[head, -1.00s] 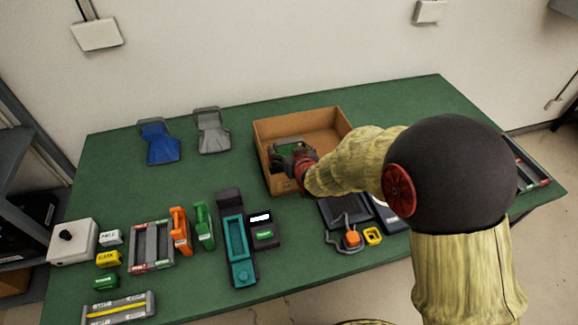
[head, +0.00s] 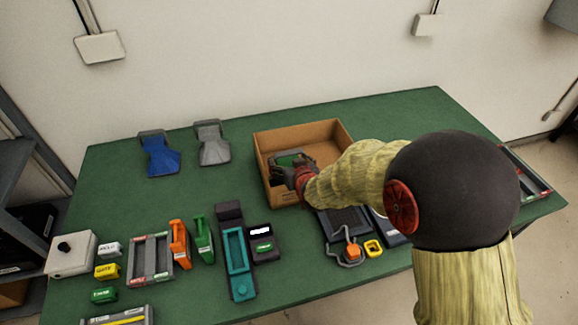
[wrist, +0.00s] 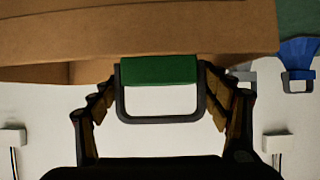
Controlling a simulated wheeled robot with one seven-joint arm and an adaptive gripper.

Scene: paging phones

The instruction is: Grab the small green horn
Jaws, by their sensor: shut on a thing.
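The small green horn (head: 287,160) shows as a patch of green in the open cardboard box, mostly hidden behind my gripper (head: 296,170). In the wrist view it is a green block (wrist: 158,70) with a dark grey handle loop, between the two fingers of my gripper (wrist: 160,100). My gripper is shut on it. The box wall (wrist: 130,35) is close beside it there. I cannot tell whether the horn touches the box floor.
The cardboard box (head: 285,197) stands at the back middle of the green table. A blue horn (head: 160,154) and a grey horn (head: 212,144) stand to its left. Several handsets, cradles and labelled blocks fill the front.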

